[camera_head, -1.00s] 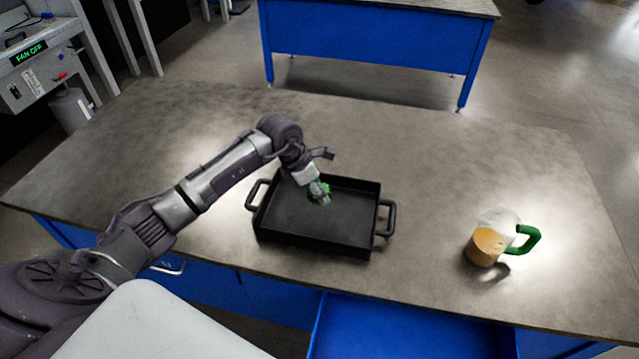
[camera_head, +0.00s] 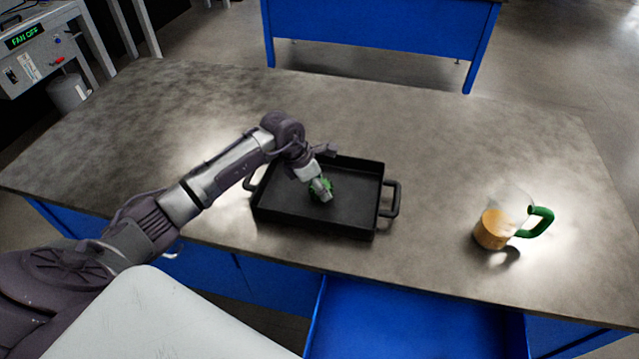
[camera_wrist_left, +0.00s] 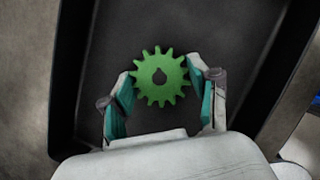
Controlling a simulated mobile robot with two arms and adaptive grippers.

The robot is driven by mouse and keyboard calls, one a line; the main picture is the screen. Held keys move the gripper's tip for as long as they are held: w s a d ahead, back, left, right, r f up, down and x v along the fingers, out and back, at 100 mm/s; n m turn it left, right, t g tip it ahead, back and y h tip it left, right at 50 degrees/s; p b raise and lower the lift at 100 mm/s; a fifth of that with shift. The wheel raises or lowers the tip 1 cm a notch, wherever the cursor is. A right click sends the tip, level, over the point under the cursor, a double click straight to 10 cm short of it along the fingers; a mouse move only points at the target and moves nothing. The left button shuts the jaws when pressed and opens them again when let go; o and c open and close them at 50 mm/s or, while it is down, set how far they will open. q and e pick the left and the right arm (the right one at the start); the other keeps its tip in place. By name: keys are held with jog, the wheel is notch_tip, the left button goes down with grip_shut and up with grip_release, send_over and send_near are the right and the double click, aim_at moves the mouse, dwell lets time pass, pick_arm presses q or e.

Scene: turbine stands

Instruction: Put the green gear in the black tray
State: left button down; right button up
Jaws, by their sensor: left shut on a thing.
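The green gear (camera_head: 318,187) is a toothed disc with a central hole, over the inside of the black tray. In the left wrist view the gear (camera_wrist_left: 160,77) sits between the two fingers, with the tray floor behind it. My left gripper (camera_head: 321,192) is shut on the gear, pointing down into the tray. I cannot tell whether the gear touches the tray floor. The black tray (camera_head: 310,229) is rectangular with a handle at each end and rests on the table. Its walls also show in the left wrist view (camera_wrist_left: 72,80). My right gripper is not in view.
A glass mug (camera_head: 497,225) with orange-brown contents and a green handle stands on the grey table (camera_head: 440,140), right of the tray. An open blue drawer (camera_head: 410,325) juts out at the front. The table is clear behind the tray.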

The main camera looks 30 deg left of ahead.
aim_at(311, 188)
pick_arm(q)
jog(key=shift+f, duration=0.3)
jog(key=shift+c, duration=1)
grip_release()
jog(key=shift+o, duration=0.8)
jog(key=shift+p+v, duration=1.65)
jog(key=shift+v, duration=1.2)
jog(key=shift+s+a+r+p, duration=0.2)
jog(key=shift+r+p, duration=0.15)
jog(key=shift+r, duration=0.25)
